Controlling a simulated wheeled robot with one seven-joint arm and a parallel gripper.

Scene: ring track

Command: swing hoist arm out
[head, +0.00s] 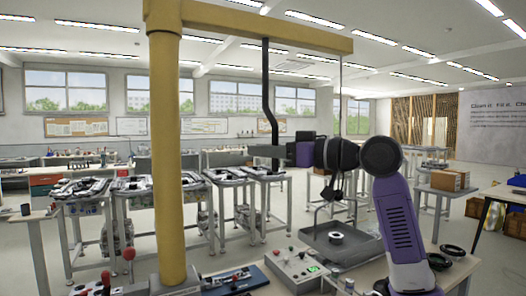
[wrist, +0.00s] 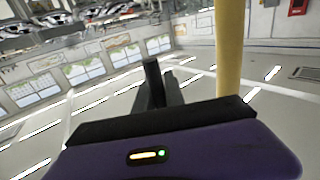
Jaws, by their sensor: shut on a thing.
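The hoist has a yellow column (head: 167,160) and a yellow arm (head: 265,30) that reaches to the right at the top. A bent black handle rod (head: 267,95) hangs from the hoist arm. My gripper (head: 268,151) is shut on the lower part of this rod, to the right of the column. In the wrist view my gripper (wrist: 155,88) has its dark fingers together around the dark rod end (wrist: 152,72), and the yellow column (wrist: 230,60) stands to the right. A thin line hangs from the arm's outer end and passes behind my wrist.
A grey tray (head: 340,242) with a ring-shaped part lies on the bench below my arm. Several workbenches with metal parts stand behind the column. Open floor lies between them.

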